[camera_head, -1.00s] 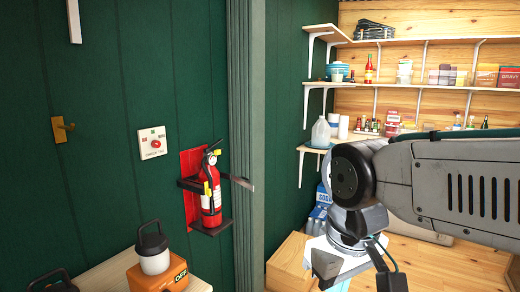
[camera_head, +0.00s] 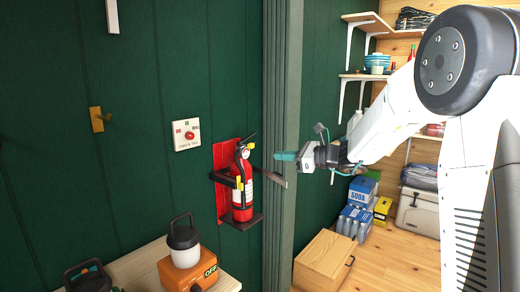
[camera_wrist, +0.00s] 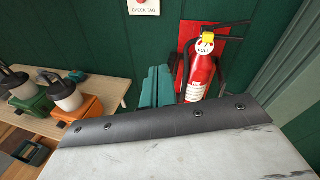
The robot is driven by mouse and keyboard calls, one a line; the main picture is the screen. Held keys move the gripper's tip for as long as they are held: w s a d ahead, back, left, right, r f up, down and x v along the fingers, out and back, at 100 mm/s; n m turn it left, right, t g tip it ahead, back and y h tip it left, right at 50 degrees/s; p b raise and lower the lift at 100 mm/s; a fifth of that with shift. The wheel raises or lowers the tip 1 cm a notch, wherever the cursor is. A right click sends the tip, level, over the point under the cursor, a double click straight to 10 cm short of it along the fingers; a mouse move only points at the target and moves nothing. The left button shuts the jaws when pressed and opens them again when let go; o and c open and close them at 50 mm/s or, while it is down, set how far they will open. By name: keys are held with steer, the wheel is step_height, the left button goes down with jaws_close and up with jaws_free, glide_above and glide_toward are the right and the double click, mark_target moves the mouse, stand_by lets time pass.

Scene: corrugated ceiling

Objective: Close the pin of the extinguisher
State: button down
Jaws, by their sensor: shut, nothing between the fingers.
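The red extinguisher (camera_head: 241,195) stands upright in a wall bracket on a red backing plate (camera_head: 222,160). It also shows in the wrist view (camera_wrist: 199,78), with a yellow piece (camera_wrist: 208,39) at its neck below the black handle. In the head view, a dark bracket arm (camera_head: 271,177) sticks out to the right of the extinguisher, swung away from its body. Another yellow piece (camera_head: 240,182) sits at the bottle's front. My gripper (camera_head: 285,156) is shut and empty, its teal fingertips pointing left near the arm; contact cannot be told. The fingertips also show in the wrist view (camera_wrist: 157,86).
A green door-frame post (camera_head: 281,90) rises behind my gripper. A wooden box (camera_head: 324,258) and soda packs (camera_head: 355,222) lie on the floor at right.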

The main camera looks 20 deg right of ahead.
steer(key=w+d+f+m+t+h, duration=0.1)
steer(key=w+d+f+m+t, duration=0.15)
steer(key=w+d+m, duration=0.2)
glide_toward(253, 146)
steer(key=shift+t, duration=0.35)
steer(key=x, duration=0.6)
steer(key=shift+w+a+f, duration=0.25)
steer(key=shift+a+f, duration=0.05)
steer(key=x, duration=0.3)
steer(key=shift+w, duration=0.1)
steer(key=shift+a, duration=0.25)
steer(key=shift+d, duration=0.15)
